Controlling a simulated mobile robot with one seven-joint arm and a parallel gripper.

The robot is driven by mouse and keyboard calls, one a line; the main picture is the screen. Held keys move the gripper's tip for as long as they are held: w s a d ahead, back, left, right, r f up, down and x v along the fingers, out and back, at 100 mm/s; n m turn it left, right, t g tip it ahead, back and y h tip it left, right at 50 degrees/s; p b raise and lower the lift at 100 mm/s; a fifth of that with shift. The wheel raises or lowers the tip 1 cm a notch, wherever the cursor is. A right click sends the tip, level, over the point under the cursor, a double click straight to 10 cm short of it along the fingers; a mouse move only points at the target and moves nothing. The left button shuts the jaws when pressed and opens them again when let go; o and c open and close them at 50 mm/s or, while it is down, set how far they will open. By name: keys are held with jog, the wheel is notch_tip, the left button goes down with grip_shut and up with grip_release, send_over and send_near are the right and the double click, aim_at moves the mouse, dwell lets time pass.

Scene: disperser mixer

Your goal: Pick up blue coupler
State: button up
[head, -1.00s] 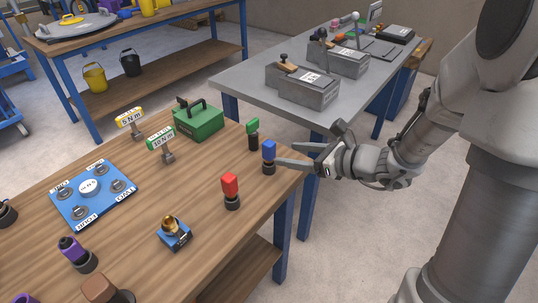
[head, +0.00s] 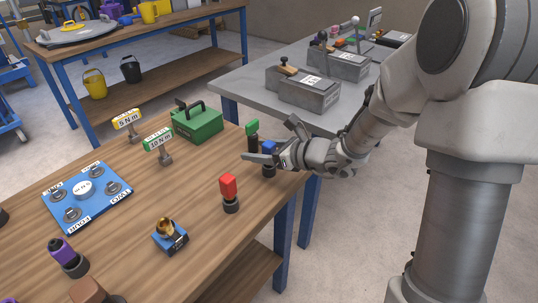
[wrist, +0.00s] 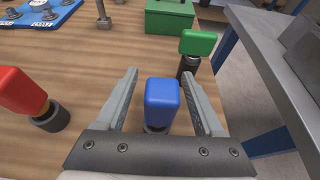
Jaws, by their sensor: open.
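The blue coupler (head: 269,148) stands upright near the right edge of the wooden table, with a blue block on top and a dark round base. In the head view my gripper (head: 262,160) partly covers it. In the wrist view the blue coupler (wrist: 162,102) is between the two fingers of my gripper (wrist: 163,78). The fingers are open, with a gap on both sides of the blue block. Its base is mostly hidden.
A green coupler (head: 252,134) stands just behind the blue one, beyond the right finger in the wrist view. A red coupler (head: 229,190) stands to the left. A green toolbox (head: 198,124) is farther back. A grey table (head: 245,90) lies beyond.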

jog(key=shift+c, duration=0.3)
grip_shut()
